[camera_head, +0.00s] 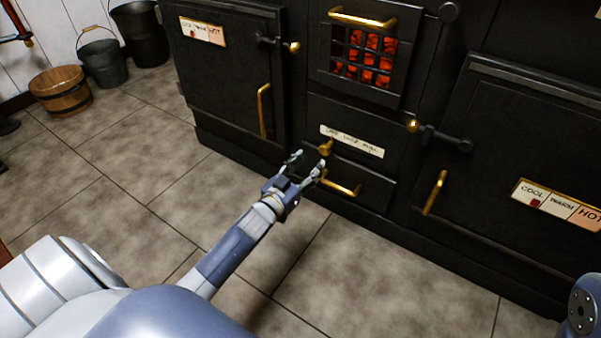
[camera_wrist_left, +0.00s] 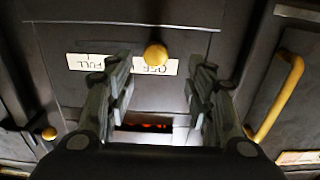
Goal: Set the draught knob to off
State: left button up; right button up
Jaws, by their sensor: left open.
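The draught knob (camera_head: 326,147) is a small brass knob on the black stove front, below the firebox window. It sits by the left part of a white label strip (camera_head: 365,146). My left gripper (camera_head: 309,160) is open and empty, just in front of and below the knob. In the left wrist view, which is upside down, the knob (camera_wrist_left: 155,54) shows just beyond and between the two fingertips (camera_wrist_left: 160,68), apart from both. There the label reads OFF near the knob and FULL farther left. The knob's pointing direction cannot be told. My right gripper is out of view.
A brass drawer handle (camera_head: 342,188) lies just below the knob. The glowing firebox (camera_head: 365,55) is above. Oven doors with brass handles flank it, the left handle (camera_head: 264,110) nearest my arm. Buckets (camera_head: 102,62) stand at the far left. The tiled floor is clear.

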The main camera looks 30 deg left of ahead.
pick_arm(q)
jog(key=shift+s+a, duration=0.1)
jog(key=shift+s, duration=1.5)
